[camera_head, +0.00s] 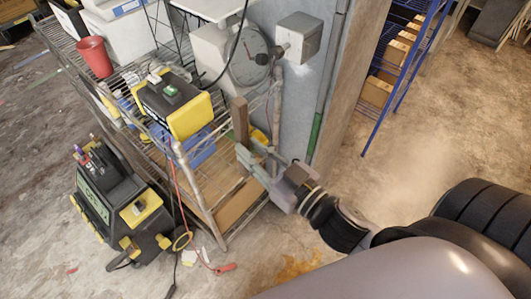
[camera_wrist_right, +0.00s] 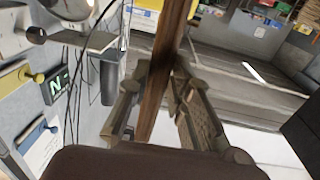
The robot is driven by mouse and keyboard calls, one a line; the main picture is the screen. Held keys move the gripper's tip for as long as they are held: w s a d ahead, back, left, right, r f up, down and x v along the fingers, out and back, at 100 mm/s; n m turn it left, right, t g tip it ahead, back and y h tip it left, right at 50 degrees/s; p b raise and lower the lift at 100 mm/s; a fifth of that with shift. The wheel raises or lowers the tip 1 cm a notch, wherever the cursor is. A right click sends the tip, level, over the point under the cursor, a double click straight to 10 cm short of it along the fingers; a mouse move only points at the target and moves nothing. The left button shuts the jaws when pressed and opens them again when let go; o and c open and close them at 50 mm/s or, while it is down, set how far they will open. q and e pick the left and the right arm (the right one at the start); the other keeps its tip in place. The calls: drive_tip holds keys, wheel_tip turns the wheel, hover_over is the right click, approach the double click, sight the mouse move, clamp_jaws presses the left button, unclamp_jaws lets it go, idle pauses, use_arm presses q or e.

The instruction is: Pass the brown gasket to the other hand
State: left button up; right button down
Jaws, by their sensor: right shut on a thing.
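The brown gasket (camera_head: 239,119) shows as a long, straight brown bar in the head view. It stands roughly upright in the jaws of my right gripper (camera_head: 254,152), with its longer part above them. In the right wrist view the gasket (camera_wrist_right: 168,50) runs from between the fingers of the right gripper (camera_wrist_right: 158,88) up past the top edge. The right gripper is shut on it. My left gripper is in neither view.
A wire shelf cart (camera_head: 215,220) stands just left of the right gripper, with a yellow-black device (camera_head: 175,103) and a red cup (camera_head: 95,57) on it. A round gauge (camera_head: 247,57) is behind. A black-yellow machine (camera_head: 118,205) stands on the floor. Floor at right is partly clear.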

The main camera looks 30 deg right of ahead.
drive_tip(key=shift+w+a+r+n+g+y, duration=1.55)
drive_tip(key=shift+a+r+n+g+y, duration=0.35)
drive_tip(key=shift+a+n+g+y, duration=1)
drive_tip(key=shift+w+a+r+n+g+y, duration=1.5)
drive_tip(key=shift+a+r+n+g+y, duration=0.35)
drive_tip(key=shift+a+n+g+y, duration=1)
drive_tip(key=a+f+g, duration=0.1)
drive_tip(key=a+f, duration=0.4)
drive_tip(key=a, duration=0.3)
drive_tip(key=s+d+r+m+t+h, duration=0.2)
drive_tip(key=d+m+t, duration=0.1)
drive_tip(key=d+t, duration=0.1)
drive_tip(key=s+d+r+m+t+h, duration=0.2)
drive_tip(key=d+r+m+t+h, duration=0.1)
drive_tip(key=d+m+t, duration=0.1)
drive_tip(key=shift+d+t, duration=0.55)
drive_tip(key=shift+d, duration=0.65)
